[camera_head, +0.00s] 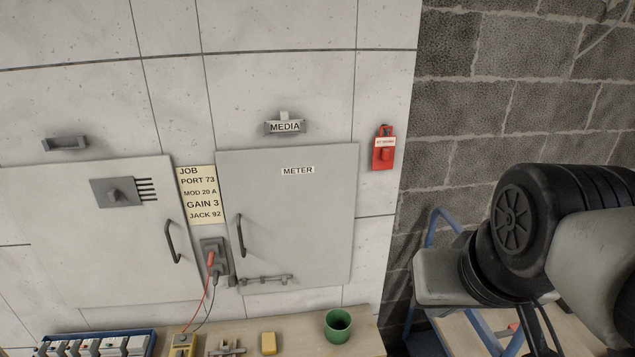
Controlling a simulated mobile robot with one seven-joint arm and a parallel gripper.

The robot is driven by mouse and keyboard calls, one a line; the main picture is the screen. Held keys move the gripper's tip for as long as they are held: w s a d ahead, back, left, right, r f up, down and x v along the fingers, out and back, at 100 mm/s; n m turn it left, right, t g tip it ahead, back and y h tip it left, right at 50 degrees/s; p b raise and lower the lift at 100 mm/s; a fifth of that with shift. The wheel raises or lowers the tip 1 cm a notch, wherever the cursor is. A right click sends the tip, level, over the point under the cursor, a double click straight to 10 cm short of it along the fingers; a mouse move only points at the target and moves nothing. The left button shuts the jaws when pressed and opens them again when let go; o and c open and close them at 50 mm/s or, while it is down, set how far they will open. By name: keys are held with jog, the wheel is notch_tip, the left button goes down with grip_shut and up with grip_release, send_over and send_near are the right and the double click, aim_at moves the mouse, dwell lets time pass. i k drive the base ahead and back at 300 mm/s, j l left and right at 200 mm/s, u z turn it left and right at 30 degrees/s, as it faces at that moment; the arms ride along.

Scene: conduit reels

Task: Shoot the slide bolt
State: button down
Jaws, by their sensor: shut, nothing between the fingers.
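The slide bolt (265,280) is a grey rod in brackets, lying level along the bottom of the METER door (310,215). A small dark block (232,281) sits at its left end, by the door's left edge. The bolt is too small to tell whether its rod enters that block. The door looks closed and has a dark bar handle (241,235) on its left side. Part of my arm, with black joints and a grey link, fills the right side. My gripper cannot be made out in this view.
A second door (90,230) with a handle (172,241) is at left. A grey socket (214,258) with red and black leads is close left of the bolt. A green cup (338,325), yellow block (268,343) and yellow meter (183,345) stand below. A red lockout tag (384,150) hangs at right.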

aim_at(284, 278)
jog(key=u, duration=0.75)
jog(key=k+j+z, duration=0.1)
jog(key=j+z, duration=0.25)
jog(key=j, duration=0.35)
